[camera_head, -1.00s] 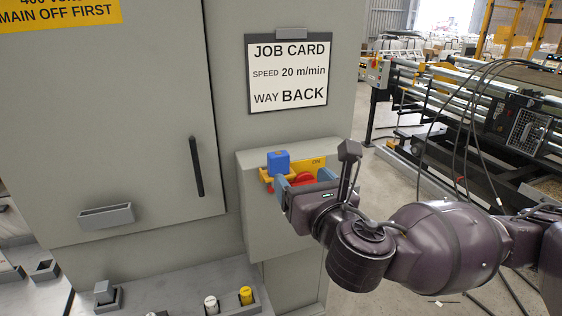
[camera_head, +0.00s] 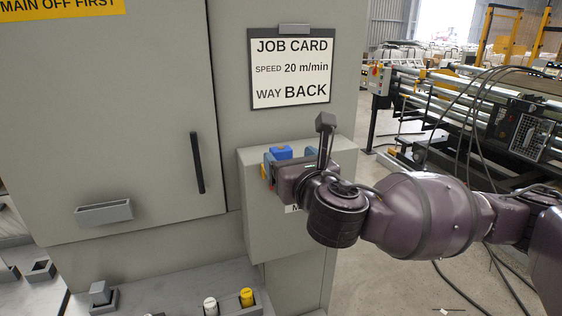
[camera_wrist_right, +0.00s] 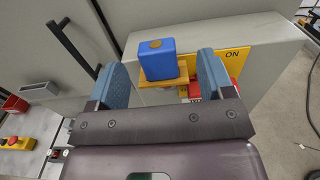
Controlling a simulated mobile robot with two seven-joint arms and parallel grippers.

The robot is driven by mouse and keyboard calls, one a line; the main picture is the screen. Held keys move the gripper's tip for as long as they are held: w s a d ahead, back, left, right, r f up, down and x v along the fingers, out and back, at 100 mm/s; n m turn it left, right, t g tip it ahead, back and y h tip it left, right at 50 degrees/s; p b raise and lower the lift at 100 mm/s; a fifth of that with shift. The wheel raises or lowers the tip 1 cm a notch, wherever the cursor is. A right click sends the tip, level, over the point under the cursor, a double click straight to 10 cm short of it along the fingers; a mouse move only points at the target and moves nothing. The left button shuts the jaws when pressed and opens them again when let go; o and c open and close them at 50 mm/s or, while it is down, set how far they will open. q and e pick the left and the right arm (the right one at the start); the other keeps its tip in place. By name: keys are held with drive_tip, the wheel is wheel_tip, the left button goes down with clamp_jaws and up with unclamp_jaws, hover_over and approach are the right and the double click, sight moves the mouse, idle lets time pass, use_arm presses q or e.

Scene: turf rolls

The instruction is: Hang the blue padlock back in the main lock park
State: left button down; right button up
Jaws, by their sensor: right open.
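The blue padlock (camera_head: 281,153) sits on a yellow ledge on the front of the grey switch box (camera_head: 262,222). In the right wrist view the padlock (camera_wrist_right: 160,60) stands upright on the yellow-orange ledge (camera_wrist_right: 163,83), with a round brass spot on top. My right gripper (camera_head: 290,160) is at the box front; in its wrist view the two blue fingers (camera_wrist_right: 166,75) are apart, one to each side of the padlock, with gaps. Part of a red switch (camera_wrist_right: 195,90) shows by the right finger. My left gripper is out of view.
A yellow ON plate (camera_wrist_right: 235,60) is behind the right finger. A job card (camera_head: 290,70) hangs above the box. A black cabinet handle (camera_head: 197,163) and grey bin (camera_head: 104,213) are to the left. A shelf below holds white (camera_head: 210,306) and yellow (camera_head: 247,297) cylinders.

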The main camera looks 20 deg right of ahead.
sight(283, 155)
drive_tip(key=w, duration=0.3)
drive_tip(key=shift+w+a+f, duration=0.15)
drive_tip(key=shift+w+a, duration=0.1)
drive_tip(key=shift+w, duration=0.55)
drive_tip(key=shift+c, duration=0.3)
drive_tip(key=c, duration=1.1)
